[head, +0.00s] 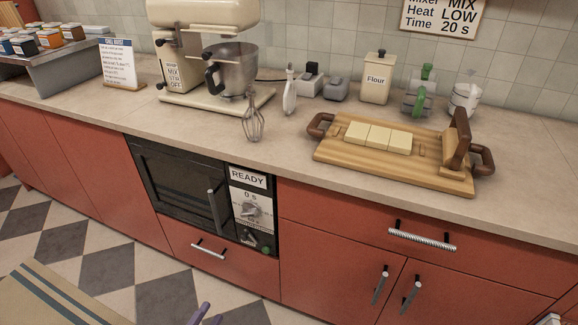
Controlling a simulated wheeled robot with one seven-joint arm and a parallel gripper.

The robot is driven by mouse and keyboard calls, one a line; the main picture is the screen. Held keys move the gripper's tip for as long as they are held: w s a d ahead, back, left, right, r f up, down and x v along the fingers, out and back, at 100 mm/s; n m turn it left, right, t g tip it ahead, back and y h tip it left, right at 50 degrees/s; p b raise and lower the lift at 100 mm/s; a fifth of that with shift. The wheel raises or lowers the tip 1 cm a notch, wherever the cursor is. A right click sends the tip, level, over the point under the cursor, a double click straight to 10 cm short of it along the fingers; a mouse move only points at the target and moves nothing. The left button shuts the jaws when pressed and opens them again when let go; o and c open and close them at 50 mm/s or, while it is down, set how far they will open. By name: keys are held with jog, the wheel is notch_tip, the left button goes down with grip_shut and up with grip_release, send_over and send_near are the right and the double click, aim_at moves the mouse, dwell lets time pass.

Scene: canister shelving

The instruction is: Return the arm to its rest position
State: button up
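Two short purple prongs (207,315) poke in at the bottom edge, left of the middle, in front of the cabinets. They look like the tips of my gripper, but most of it is cut off by the frame. I cannot tell whether it is open or shut, and I see nothing between the prongs. A cream Flour canister (376,79) stands upright at the back of the counter (290,145), well away from the prongs.
A stand mixer (205,30) with a steel bowl, a whisk (253,118) and a wooden tray (330,155) with pale blocks are on the counter. A shelf of jars (60,66) stands far left. Below is a closed black oven (178,185). The checkered floor (95,240) looks clear beyond a striped mat (50,300).

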jog(key=w+d+r+m+g+h, duration=0.1)
jog(key=w+d+r+m+g, duration=0.1)
jog(key=d+m+g, duration=0.5)
jog(key=w+d+r+m+g+h, duration=0.1)
jog(key=w+d+m+g, duration=0.2)
jog(key=d+g, duration=0.8)
jog(key=d+r+m+t+y, duration=0.2)
jog(key=d+r+m+y, duration=0.3)
jog(key=d, duration=0.3)
jog(key=d+r+m+t+y, duration=0.2)
jog(key=d+r+m+y, duration=0.25)
jog(key=d, duration=0.35)
jog(key=w+p+v, duration=0.2)
jog(key=p+v, duration=0.8)
jog(key=v, duration=0.1)
jog(key=w+a+r+p+v, duration=0.1)
jog(key=w+p+v, duration=0.2)
jog(key=p+v, duration=0.7)
jog(key=shift+s+r+p, duration=0.35)
jog(key=shift+r+p, duration=0.15)
jog(key=shift+p, duration=0.3)
jog(key=shift+s+h, duration=0.15)
jog(key=shift+h, duration=0.1)
jog(key=shift+c, duration=0.5)
